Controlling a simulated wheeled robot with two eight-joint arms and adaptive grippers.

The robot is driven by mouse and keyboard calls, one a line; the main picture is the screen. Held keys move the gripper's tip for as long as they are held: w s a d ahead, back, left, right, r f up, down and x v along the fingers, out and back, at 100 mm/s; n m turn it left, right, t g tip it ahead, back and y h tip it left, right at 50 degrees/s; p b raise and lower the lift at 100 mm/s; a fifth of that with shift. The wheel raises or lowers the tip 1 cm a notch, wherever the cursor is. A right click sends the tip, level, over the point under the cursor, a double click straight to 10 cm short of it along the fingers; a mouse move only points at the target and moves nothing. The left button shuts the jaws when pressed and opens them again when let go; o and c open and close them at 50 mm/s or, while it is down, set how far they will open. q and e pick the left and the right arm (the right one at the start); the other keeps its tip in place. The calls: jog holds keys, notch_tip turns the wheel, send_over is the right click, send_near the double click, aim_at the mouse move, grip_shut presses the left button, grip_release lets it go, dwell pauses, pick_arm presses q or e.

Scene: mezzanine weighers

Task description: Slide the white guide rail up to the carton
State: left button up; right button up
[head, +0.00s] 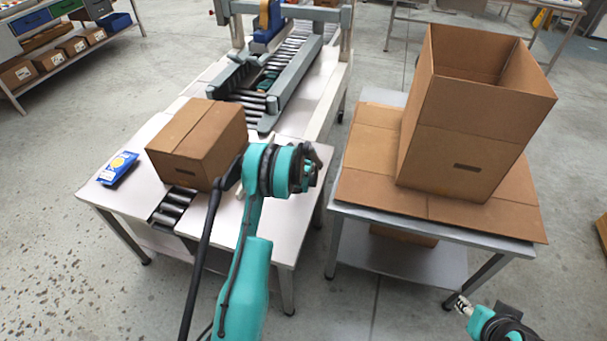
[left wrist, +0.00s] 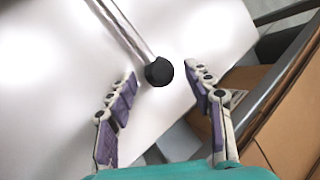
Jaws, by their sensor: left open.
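The carton (head: 198,142), a closed brown box, sits on the left table, over its roller strip. In the head view my arm largely hides the rail. My left gripper (head: 312,168) is over the table's right part, right of the carton. In the left wrist view its two fingers (left wrist: 163,78) are spread with the knob between their tips; I see no clear contact. My right gripper (head: 463,304) shows at the bottom right, away from both tables.
An open tall box (head: 470,120) stands on flattened cardboard (head: 368,185) on the right table. A floor gap separates the tables.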

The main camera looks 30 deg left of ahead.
pick_arm(q)
jog(key=shift+w+a+f, duration=0.2)
jog(key=shift+w+f, duration=0.1)
jog(key=shift+f, duration=0.3)
